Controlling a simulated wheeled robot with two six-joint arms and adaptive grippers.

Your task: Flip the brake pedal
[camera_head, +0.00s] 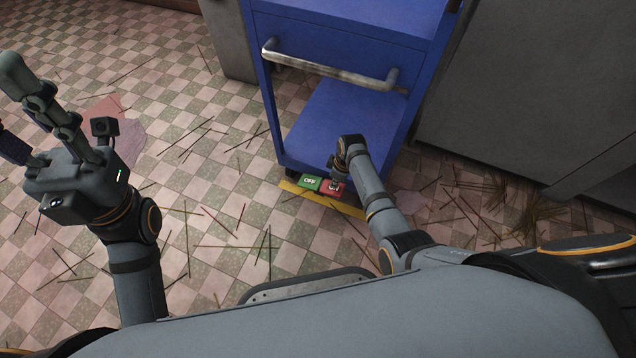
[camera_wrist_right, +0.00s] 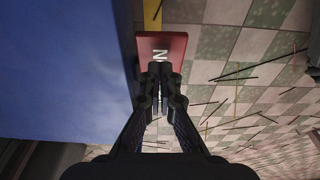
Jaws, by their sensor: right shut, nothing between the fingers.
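The brake pedal sits low at the near edge of the blue cart (camera_head: 345,115). It has a green half marked OFF (camera_head: 310,182) and a red half (camera_head: 335,187), partly covered in the head view by my right gripper (camera_head: 341,168). In the right wrist view the red half (camera_wrist_right: 175,44) shows a letter N, and the shut, empty fingertips (camera_wrist_right: 160,70) are over its near part. I cannot tell whether they touch it. My left gripper (camera_head: 12,112) is raised at the far left, with its fingers spread and nothing between them.
Grey cabinets (camera_head: 530,90) stand to the right.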

